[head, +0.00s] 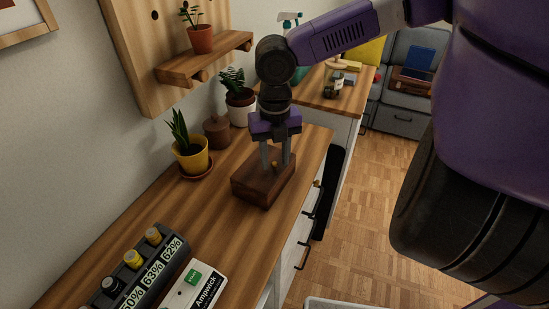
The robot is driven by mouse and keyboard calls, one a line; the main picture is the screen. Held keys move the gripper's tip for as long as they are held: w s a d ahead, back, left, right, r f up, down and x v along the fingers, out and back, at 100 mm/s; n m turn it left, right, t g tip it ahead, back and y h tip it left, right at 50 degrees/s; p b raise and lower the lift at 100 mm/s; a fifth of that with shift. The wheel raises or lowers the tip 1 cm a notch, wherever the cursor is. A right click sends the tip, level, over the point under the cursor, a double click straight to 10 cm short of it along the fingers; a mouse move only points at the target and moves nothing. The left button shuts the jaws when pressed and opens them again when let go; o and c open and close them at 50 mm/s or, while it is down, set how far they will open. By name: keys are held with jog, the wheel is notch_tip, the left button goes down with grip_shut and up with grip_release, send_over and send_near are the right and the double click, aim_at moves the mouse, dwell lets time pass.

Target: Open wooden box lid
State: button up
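The wooden box (250,190) is dark brown and stands on the wooden desk top (226,213), close to its right edge. Its lid looks shut. A small brass-coloured knob (275,164) shows on top of the box. My gripper (276,160) points down over the box from above. Its two grey fingers are spread apart, one on each side of the knob in this view, with a gap between them. I cannot tell whether the fingertips touch the lid. Part of the lid's top is hidden behind the fingers.
A yellow pot with a plant (192,157), a brown round pot (217,131) and a white plant pot (241,107) stand along the wall. A bottle rack (150,270) and a white box (194,288) are at the front. Desk space left of the wooden box is clear.

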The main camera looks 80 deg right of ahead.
grip_shut()
dwell(1.4)
